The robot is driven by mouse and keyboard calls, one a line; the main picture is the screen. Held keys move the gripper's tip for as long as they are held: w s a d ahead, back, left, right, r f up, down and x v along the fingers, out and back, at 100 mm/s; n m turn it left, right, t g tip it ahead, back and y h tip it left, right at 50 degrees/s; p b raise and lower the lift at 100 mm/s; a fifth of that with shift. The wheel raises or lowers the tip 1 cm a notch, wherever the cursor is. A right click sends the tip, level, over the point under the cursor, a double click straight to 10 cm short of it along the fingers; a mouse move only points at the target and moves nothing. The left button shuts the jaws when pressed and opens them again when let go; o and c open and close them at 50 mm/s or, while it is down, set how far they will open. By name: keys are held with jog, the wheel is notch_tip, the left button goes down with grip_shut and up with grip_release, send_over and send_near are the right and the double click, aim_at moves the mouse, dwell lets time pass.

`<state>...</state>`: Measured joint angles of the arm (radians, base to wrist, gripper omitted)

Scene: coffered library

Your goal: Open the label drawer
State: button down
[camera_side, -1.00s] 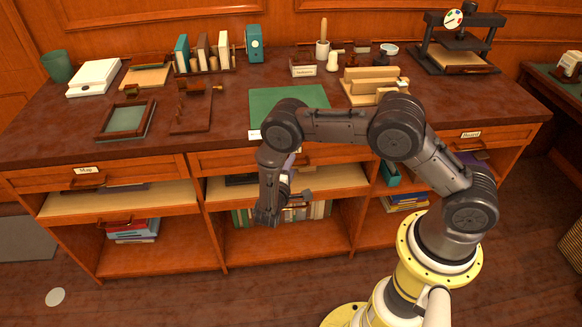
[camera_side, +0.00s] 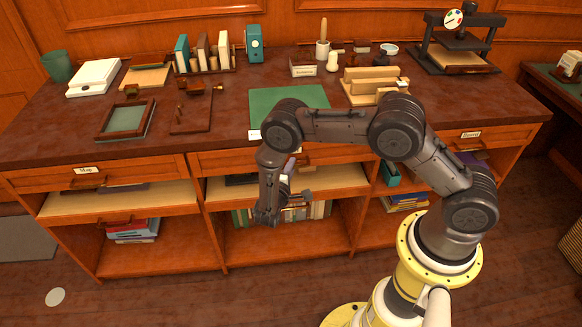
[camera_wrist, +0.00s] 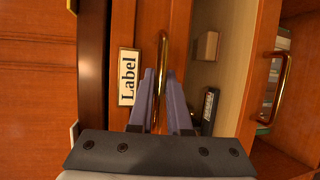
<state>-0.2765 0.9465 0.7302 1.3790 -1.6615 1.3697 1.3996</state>
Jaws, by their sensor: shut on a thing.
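The label drawer is in the middle section of the desk, under the top. Its orange wooden front (camera_wrist: 148,25) and white "Label" plate (camera_wrist: 128,76) show in the wrist view, where the picture is turned sideways. In the side view the front (camera_side: 225,161) is partly hidden by my arm. The brass bar handle (camera_wrist: 162,48) lies between the two fingers of my gripper (camera_wrist: 163,74), which is shut on it. In the side view my gripper is low in front of the drawer, its fingertips mostly hidden. I cannot tell whether the drawer stands out from the desk.
Below the drawer is an open shelf (camera_wrist: 214,72) with a small tan block (camera_wrist: 206,45) and a black item (camera_wrist: 210,104). Another brass handle (camera_wrist: 281,88) is lower down. The Map drawer (camera_side: 50,179) is left. A green mat (camera_side: 288,98) lies on the desk top.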

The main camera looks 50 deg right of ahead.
dwell(0.8)
jog(key=s+a, duration=1.9)
jog(key=shift+s+a, duration=0.3)
jog(key=shift+s, duration=0.05)
jog(key=c, duration=0.9)
grip_release()
jog(key=shift+o, duration=0.2)
